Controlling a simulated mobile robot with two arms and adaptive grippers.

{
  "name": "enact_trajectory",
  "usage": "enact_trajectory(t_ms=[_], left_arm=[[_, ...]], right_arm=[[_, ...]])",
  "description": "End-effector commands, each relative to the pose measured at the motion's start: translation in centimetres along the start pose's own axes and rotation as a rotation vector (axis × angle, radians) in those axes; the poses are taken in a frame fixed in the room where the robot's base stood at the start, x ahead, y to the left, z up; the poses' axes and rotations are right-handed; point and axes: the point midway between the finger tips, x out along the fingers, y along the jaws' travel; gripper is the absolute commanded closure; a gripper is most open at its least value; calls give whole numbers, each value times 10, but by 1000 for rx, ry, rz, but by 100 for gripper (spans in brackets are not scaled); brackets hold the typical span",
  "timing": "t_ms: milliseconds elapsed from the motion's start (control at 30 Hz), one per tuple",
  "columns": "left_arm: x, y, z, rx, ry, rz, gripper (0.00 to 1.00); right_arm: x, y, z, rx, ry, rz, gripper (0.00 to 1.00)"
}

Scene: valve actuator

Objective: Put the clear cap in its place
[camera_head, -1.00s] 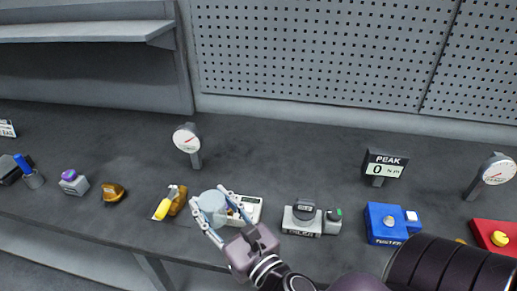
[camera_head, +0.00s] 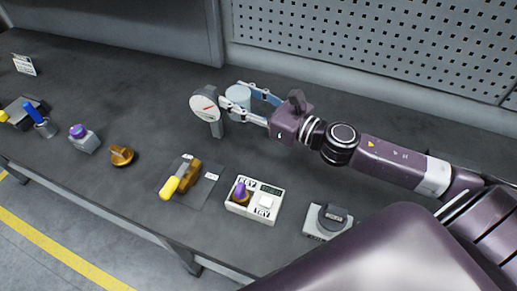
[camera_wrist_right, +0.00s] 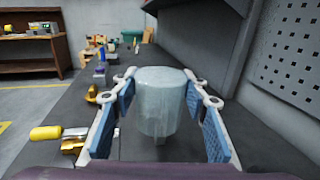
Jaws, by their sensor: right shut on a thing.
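My right gripper (camera_head: 234,95) is shut on the clear cap (camera_head: 240,104), a pale, see-through cylinder. In the right wrist view the cap (camera_wrist_right: 160,105) is upright between the blue finger pads of my gripper (camera_wrist_right: 161,88). A white box (camera_head: 254,203) with a purple knob (camera_head: 241,192), a small display and a "TRY" label stands near the front of the bench, well away from the cap. My left gripper is not in view.
A yellow-handled brass valve (camera_head: 182,180) sits on a dark plate left of the white box. An orange knob (camera_head: 122,155) and a purple-topped grey block (camera_head: 83,138) stand further left. A grey device with a black knob (camera_head: 333,215) is at right. A perforated wall (camera_head: 370,45) rises behind.

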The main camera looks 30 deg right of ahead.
Motion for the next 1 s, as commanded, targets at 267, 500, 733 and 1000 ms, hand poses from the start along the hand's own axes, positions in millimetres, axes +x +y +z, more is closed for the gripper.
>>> enact_trajectory(t_ms=[267, 500, 733, 1000], left_arm=[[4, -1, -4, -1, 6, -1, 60], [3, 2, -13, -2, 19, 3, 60], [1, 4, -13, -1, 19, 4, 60], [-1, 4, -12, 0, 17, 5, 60]], right_arm=[[6, -54, 35, 0, -1, 70, 75], [6, -60, 14, 13, 0, 76, 75], [6, -60, -41, 13, 0, 74, 75], [7, -59, -104, 10, -1, 75, 75]])
